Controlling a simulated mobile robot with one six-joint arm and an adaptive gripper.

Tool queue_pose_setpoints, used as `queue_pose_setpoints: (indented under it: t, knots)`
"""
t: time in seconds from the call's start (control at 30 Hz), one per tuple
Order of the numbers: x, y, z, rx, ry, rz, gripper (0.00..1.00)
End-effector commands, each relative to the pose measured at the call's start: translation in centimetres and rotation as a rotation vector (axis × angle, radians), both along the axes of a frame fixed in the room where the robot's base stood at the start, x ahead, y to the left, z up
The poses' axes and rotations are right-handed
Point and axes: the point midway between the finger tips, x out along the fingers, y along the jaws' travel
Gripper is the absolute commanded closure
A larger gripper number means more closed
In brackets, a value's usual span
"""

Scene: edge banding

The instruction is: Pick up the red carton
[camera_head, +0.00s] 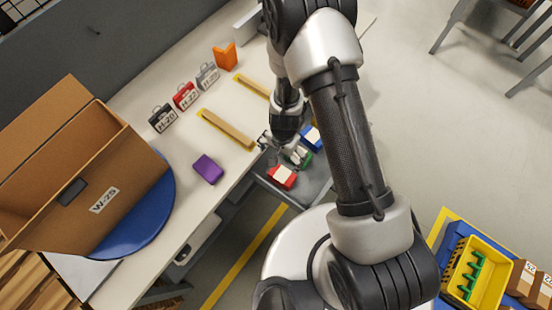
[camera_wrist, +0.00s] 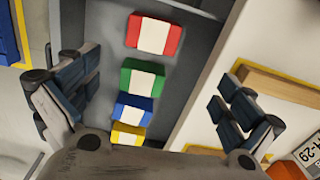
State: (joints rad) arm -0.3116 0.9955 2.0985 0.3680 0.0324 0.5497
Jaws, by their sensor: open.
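The red carton (camera_head: 283,177), with a white band, lies at the near end of a row of cartons in a grey tray or drawer (camera_head: 296,191) at the bench's edge. In the wrist view the red carton (camera_wrist: 154,35) is at the top, beyond my fingertips and not between them. My gripper (camera_head: 287,151) is above the row, close to the green carton (camera_head: 305,158). In the wrist view my gripper (camera_wrist: 155,95) is open and empty, its fingers spread either side of the row.
A green carton (camera_wrist: 143,77), a blue carton (camera_wrist: 133,109) and a yellow carton (camera_wrist: 128,134) follow the red one. Tray walls flank the row. A purple block (camera_head: 208,169) and a large cardboard box (camera_head: 130,185) on a blue disc stand on the bench.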

Motion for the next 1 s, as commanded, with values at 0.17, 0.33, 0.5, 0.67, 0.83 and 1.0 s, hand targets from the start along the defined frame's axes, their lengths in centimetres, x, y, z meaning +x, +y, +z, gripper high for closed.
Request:
queue_pose_setpoints:
  t: [0.17,0.33,0.5,0.67,0.83,1.0]
  knots:
    - [-1.0,-0.2,-1.5,-0.016,0.012,-0.022,0.00]
    - [-1.0,-0.2,-3.1,-0.017,0.012,-0.022,0.00]
    - [-1.0,-0.2,-5.5,-0.016,0.013,-0.022,0.00]
    - [-1.0,-0.3,-7.8,-0.016,0.013,-0.021,0.00]
    - [-1.0,-0.3,-10.2,-0.016,0.013,-0.021,0.00]
    - [-1.0,-0.3,-12.5,-0.016,0.013,-0.021,0.00]
